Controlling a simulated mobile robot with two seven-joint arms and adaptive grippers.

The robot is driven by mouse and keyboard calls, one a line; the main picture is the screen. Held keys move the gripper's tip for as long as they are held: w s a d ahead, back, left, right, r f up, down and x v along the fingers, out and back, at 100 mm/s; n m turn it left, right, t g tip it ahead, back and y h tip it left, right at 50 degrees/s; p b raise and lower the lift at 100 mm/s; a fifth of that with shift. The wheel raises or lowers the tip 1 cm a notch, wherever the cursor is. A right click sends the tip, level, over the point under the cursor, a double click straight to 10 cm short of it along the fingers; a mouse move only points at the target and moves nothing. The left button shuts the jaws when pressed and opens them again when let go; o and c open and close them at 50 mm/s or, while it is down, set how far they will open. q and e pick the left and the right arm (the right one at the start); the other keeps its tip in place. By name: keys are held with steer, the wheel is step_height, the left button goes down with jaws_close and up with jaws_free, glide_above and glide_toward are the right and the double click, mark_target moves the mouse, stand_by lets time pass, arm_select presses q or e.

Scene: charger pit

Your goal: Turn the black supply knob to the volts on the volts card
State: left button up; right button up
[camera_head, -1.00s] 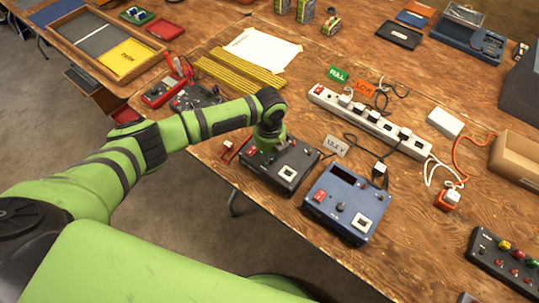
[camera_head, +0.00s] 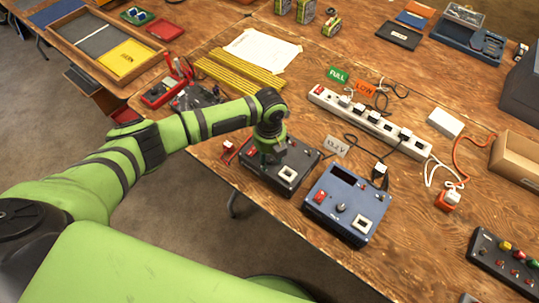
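The black supply (camera_head: 290,181) stands on the wooden table, with a pale square panel on its top. My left gripper (camera_head: 271,156) points down onto the rear-left part of its top. The gripper and wrist hide that part, and I do not see the knob or whether the fingers are closed on it. The volts card (camera_head: 337,146) is a small grey card behind the supply; its small print looks like 13.2 V. My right gripper is not in view.
A blue supply (camera_head: 345,205) with its own knob and red switch stands just right of the black one. Yellow sticks (camera_head: 240,70) lie further back.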

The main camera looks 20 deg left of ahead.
mark_target(269, 159)
arm_select(q)
step_height(269, 159, up, 12)
stand_by(0.6)
stand_by(0.4)
